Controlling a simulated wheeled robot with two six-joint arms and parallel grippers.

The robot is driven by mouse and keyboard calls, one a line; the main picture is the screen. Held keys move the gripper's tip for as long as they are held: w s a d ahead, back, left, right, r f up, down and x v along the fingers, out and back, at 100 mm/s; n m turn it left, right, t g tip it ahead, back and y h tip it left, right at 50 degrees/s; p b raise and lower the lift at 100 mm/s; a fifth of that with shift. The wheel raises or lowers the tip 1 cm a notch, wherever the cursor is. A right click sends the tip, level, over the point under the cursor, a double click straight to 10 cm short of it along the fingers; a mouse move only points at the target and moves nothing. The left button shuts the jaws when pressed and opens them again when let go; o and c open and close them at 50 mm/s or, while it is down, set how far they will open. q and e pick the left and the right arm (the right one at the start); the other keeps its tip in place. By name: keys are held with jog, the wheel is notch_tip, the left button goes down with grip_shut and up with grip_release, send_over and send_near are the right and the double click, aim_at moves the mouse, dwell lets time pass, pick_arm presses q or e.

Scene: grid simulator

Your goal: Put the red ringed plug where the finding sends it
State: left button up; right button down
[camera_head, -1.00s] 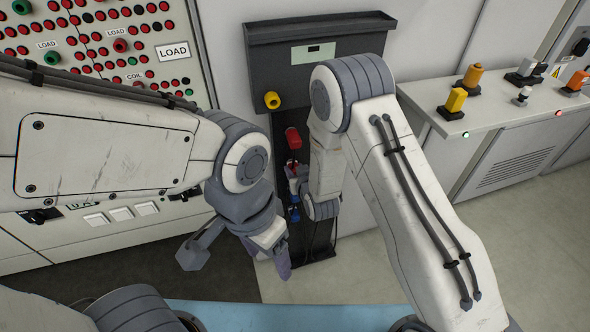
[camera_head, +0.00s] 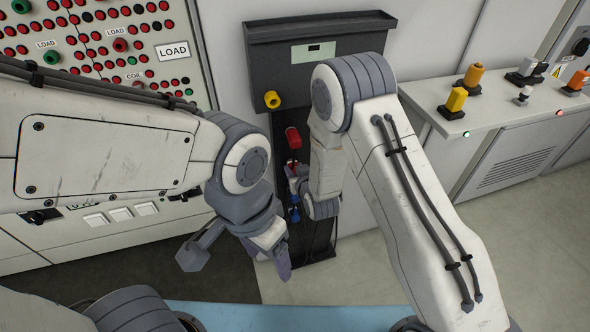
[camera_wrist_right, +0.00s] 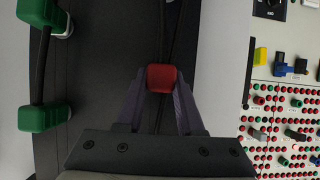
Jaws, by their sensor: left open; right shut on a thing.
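My right gripper (camera_wrist_right: 160,100) is shut on a red plug (camera_wrist_right: 161,77), seen in the right wrist view between its two fingertips in front of a dark panel. No ring on it can be made out. In the head view my right gripper (camera_head: 294,172) is small and partly hidden by its own arm. A red cylinder (camera_head: 293,138) shows just above it; I cannot tell if this is the held plug. My left gripper (camera_head: 272,258) is open and empty, low in front of the dark panel.
The dark stand (camera_head: 320,28) has a small pale display (camera_head: 313,51), too small to read. A yellow plug (camera_head: 272,100) and a blue one (camera_head: 295,215) are on it. Green plugs (camera_wrist_right: 44,117) show in the wrist view. The LOAD board (camera_head: 130,50) is left, a side bench (camera_head: 490,115) right.

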jog(key=shift+c, duration=2.2)
grip_release()
jog(key=shift+w, duration=0.1)
jog(key=v, duration=1)
jog(key=shift+s, duration=0.2)
jog(key=shift+r, duration=0.1)
